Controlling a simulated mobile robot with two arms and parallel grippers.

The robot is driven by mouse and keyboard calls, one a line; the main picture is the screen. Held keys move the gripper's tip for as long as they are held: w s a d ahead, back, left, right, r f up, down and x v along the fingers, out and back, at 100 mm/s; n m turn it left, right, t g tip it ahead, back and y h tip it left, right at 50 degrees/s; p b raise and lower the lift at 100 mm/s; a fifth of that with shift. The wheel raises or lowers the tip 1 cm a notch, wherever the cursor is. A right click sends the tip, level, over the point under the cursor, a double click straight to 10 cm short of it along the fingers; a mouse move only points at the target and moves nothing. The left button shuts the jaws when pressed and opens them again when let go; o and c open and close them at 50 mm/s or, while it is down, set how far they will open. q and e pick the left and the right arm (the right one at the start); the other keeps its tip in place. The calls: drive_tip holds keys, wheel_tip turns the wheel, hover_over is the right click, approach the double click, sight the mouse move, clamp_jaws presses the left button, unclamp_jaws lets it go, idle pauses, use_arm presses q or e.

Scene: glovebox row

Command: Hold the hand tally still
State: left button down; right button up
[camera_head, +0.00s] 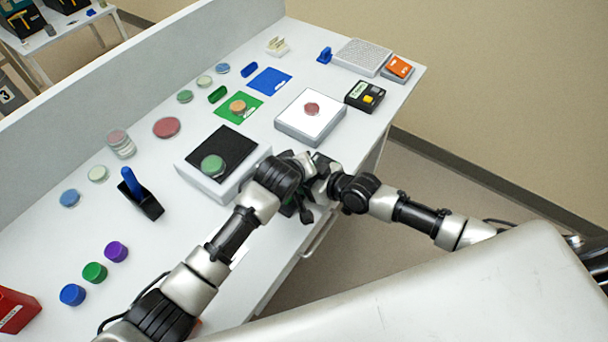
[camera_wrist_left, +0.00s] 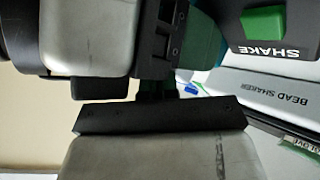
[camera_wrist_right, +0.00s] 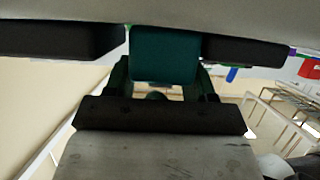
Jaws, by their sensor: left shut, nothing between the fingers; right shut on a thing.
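The hand tally appears to be the teal block (camera_wrist_right: 165,55) between the fingers of my right gripper in the right wrist view. My right gripper (camera_wrist_right: 164,72) is shut on it. In the head view my right gripper (camera_head: 324,172) is at the table's front edge, and the tally is mostly hidden there by the two grippers. My left gripper (camera_head: 303,168) is shut and empty, close beside the right one. In the left wrist view a piece of teal (camera_wrist_left: 203,42) shows behind grey and black gripper parts. I cannot tell whether my left gripper touches the tally.
A bead shaker (camera_wrist_left: 262,88) with a green shake button (camera_wrist_left: 264,22) is close to my left gripper. A white block with a black pad (camera_head: 238,146) bears a green dish (camera_head: 213,166). A grey-white device (camera_head: 286,126) with a red dish stands behind. Floor lies open beyond the front edge.

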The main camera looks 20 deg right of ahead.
use_arm(q)
drive_tip(key=shift+s+a+f, duration=0.15)
drive_tip(key=shift+f, duration=0.4)
drive_tip(key=shift+s+a+f, duration=0.15)
drive_tip(key=shift+f, duration=0.4)
idle(0.3)
drive_tip(key=shift+d+r, duration=0.1)
drive_tip(key=shift+r, duration=0.2)
drive_tip(key=shift+w+d+r, duration=0.1)
drive_tip(key=shift+r, duration=1.35)
drive_tip(key=shift+w+r, duration=0.1)
drive_tip(key=shift+r, duration=1.35)
